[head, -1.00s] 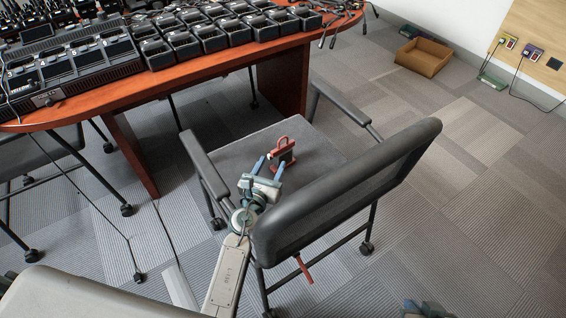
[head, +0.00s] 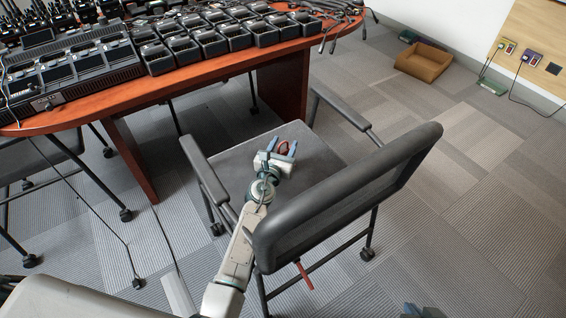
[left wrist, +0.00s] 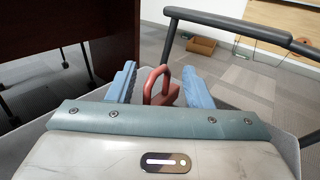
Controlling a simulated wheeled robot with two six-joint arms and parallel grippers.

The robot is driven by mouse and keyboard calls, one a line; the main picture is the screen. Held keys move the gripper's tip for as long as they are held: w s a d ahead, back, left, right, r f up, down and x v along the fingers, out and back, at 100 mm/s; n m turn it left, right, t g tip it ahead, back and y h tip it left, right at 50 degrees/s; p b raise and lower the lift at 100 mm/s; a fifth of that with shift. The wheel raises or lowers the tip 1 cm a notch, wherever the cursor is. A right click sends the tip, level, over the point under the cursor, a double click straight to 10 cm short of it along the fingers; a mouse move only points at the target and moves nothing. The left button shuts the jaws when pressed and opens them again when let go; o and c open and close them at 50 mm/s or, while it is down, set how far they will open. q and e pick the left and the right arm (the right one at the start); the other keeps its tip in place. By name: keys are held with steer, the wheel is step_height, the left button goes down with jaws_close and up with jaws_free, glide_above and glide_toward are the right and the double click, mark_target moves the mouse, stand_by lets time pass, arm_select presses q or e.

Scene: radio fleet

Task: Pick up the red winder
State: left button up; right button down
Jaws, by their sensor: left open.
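The red winder (head: 283,147) is on the grey seat of the chair (head: 236,157), mostly hidden behind my left gripper in the head view. My left gripper (head: 279,147) is open, low over the seat. In the left wrist view the winder's red loop handle (left wrist: 158,84) stands between the two blue fingers of the left gripper (left wrist: 160,84), closer to the right finger. I cannot tell whether a finger touches it. Only the tip of my right gripper (head: 422,310) shows at the bottom edge of the head view.
The chair's black backrest (head: 345,195) rises to the right of my left arm, and its armrest (head: 204,168) stands at the left. A wooden table (head: 200,75) with several radio chargers is behind. A brown box (head: 424,60) lies on the carpet.

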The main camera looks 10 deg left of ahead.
arm_select(q)
jaws_close()
steer(key=shift+r, duration=0.2)
stand_by(0.3)
